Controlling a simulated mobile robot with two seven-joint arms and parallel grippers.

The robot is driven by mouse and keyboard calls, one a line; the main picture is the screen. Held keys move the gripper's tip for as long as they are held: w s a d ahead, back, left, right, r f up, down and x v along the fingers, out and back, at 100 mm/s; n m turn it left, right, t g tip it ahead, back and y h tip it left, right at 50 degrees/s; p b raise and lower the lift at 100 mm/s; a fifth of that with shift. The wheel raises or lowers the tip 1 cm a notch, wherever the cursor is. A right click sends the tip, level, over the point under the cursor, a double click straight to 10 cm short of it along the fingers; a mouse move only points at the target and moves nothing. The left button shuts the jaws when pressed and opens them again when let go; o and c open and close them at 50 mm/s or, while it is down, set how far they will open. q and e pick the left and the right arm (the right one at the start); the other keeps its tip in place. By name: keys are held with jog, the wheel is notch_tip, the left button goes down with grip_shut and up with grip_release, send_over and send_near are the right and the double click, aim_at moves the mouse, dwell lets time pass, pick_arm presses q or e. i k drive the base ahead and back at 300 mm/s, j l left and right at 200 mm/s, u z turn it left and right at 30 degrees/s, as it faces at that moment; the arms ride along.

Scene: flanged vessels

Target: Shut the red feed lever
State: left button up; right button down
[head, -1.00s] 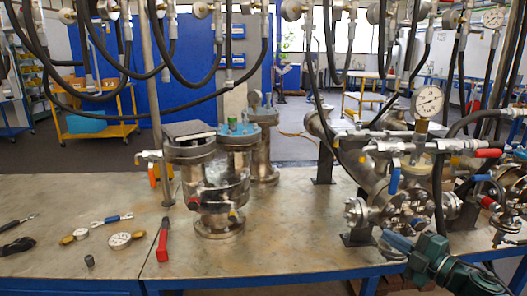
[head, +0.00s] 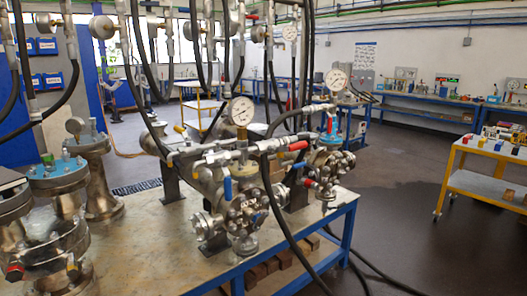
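Several red handles show, and I cannot tell for sure which is the red feed lever. A red lever (head: 297,146) lies roughly level on the pipework above the middle flanged vessel (head: 240,212). An upright red handle (head: 330,125) stands above the right flanged vessel (head: 328,168), and a small red handle (head: 309,183) sits at that vessel's left side. A blue lever (head: 227,188) hangs down at the middle vessel. Neither of my grippers is in view.
Flanged columns (head: 102,185) stand at the left of the metal-topped bench (head: 175,243). Black hoses hang over the bench, and one runs down its front. A yellow trolley (head: 485,187) stands at the right. The floor (head: 400,225) between is mostly clear.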

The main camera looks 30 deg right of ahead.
aim_at(303, 144)
jog(key=z, duration=1.25)
